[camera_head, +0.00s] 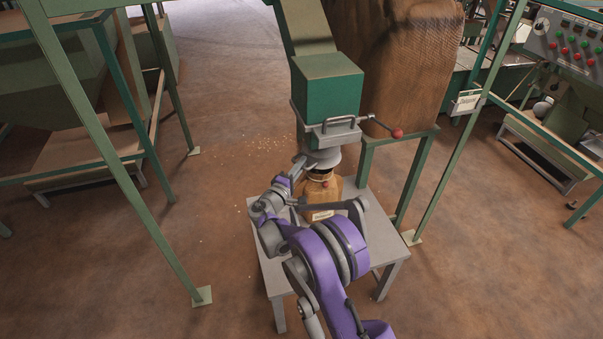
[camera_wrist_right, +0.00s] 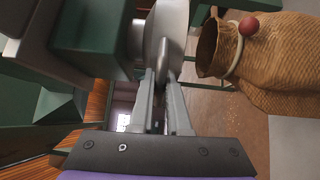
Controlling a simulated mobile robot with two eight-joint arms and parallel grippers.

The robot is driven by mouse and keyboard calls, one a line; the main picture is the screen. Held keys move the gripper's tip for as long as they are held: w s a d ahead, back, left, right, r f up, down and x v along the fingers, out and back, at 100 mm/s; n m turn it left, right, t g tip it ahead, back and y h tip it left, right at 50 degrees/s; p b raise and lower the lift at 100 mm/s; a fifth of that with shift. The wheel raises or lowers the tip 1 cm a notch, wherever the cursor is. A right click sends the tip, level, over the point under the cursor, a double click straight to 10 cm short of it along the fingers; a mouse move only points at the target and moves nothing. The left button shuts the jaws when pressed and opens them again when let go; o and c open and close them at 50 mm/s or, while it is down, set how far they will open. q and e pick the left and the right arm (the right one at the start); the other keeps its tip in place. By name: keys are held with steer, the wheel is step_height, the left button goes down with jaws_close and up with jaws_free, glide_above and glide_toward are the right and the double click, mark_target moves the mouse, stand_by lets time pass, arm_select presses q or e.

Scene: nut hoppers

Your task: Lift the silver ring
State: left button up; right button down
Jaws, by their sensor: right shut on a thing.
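The silver ring (camera_head: 323,160) is around the spout under the green hopper (camera_head: 327,90). It shows large and pale at the top of the right wrist view (camera_wrist_right: 174,22). My right gripper (camera_head: 299,163) is at the ring's left side, its two fingers (camera_wrist_right: 161,75) shut on a thin tab of it. A brown sack (camera_head: 322,196) stands below the ring; in the right wrist view its dark mouth is a little apart from the ring. My left gripper is not in view.
The sack stands on a small grey table (camera_head: 275,262). A lever with a red knob (camera_head: 397,134) sticks out right of the hopper. A light cord (camera_wrist_right: 236,62) with a red bead (camera_wrist_right: 249,26) circles the sack's neck. Green frame posts stand on both sides.

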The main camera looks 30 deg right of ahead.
steer(key=shift+r, duration=0.95)
steer(key=shift+w, duration=0.1)
steer(key=c, duration=1.2)
jaws_free()
steer(key=shift+o, duration=0.2)
steer(key=shift+f, duration=0.1)
steer(key=v, duration=1.1)
